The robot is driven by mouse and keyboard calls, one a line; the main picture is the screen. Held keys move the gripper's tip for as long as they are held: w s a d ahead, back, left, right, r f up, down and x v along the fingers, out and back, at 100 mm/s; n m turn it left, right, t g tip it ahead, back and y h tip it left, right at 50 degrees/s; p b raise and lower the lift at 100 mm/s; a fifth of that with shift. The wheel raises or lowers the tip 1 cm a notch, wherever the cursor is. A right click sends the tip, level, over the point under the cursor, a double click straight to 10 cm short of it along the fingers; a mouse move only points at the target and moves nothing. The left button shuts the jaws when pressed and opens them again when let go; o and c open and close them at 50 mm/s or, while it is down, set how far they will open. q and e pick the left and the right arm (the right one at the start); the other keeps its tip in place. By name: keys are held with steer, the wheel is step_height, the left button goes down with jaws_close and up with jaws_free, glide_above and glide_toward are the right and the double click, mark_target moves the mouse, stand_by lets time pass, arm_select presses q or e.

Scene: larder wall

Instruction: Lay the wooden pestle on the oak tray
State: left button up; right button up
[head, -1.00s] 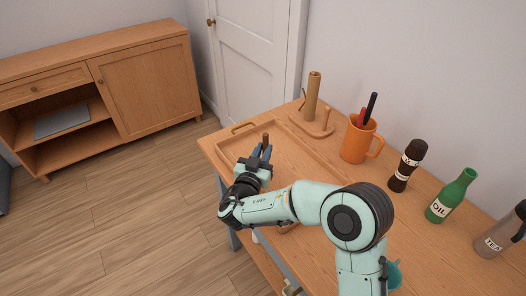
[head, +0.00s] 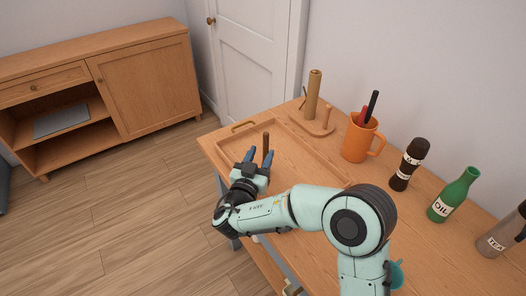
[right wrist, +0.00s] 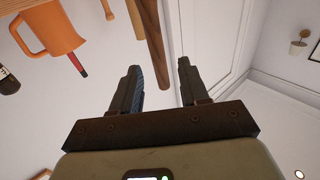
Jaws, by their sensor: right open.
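The wooden pestle (head: 266,142) is a dark brown stick standing roughly upright at the oak tray (head: 300,143), near its left part. Its lower end is hidden behind my right gripper (head: 260,156). My left gripper is not in view.
Behind the tray stands a wooden post holder (head: 313,95). To the right are an orange mug (head: 358,140) with pens, a dark bottle (head: 408,165), a green oil bottle (head: 453,197) and a tea jar (head: 503,233). My right arm crosses the table's front.

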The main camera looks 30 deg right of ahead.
steer(key=b+v, duration=0.2)
steer(key=v, duration=0.7)
steer(key=shift+s+a, duration=0.15)
steer(key=shift+s, duration=0.1)
